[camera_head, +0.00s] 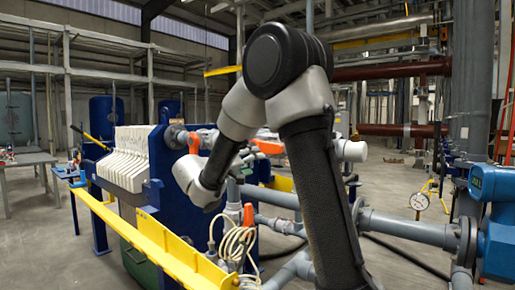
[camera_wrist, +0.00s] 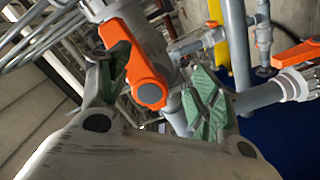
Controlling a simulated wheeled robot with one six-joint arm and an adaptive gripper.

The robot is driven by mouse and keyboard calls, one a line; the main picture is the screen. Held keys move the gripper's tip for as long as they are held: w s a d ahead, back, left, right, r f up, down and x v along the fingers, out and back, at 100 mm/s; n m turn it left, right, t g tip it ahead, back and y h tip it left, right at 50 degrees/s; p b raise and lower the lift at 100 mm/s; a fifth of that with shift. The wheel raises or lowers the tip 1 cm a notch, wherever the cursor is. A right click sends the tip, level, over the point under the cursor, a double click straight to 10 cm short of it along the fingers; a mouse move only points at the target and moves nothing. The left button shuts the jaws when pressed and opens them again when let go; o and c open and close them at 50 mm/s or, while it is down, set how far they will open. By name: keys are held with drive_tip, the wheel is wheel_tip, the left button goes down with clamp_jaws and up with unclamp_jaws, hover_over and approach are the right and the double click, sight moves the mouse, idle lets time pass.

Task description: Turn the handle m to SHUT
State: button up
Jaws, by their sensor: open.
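In the wrist view an orange valve handle (camera_wrist: 146,72) on a light grey valve body stands between the two green-padded fingers of my gripper (camera_wrist: 160,72). The fingers are apart; I cannot tell whether either touches the handle. A second orange handle (camera_wrist: 298,53) is at the right edge, outside the fingers. In the head view orange handles show left of my arm (camera_head: 194,143), behind it (camera_head: 268,147) and lower down, upright (camera_head: 248,214). No letter m or SHUT mark is readable.
The blue filter press with white plates (camera_head: 130,160) stands at left behind a yellow rail (camera_head: 150,238). A coiled beige hose (camera_head: 235,243) hangs below. Grey pipes (camera_head: 410,230) and a blue machine (camera_head: 490,215) fill the right. Open floor shows at far left.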

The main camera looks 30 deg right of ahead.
sight(266, 148)
drive_tip(key=d+r+n, duration=0.1)
drive_tip(key=d+n, duration=0.1)
drive_tip(key=d+r+n, duration=0.1)
drive_tip(key=d+n, duration=0.2)
drive_tip(key=w+d+r+n, duration=0.1)
drive_tip(key=d+r+n, duration=0.1)
drive_tip(key=n, duration=0.1)
drive_tip(key=shift+d, duration=0.3)
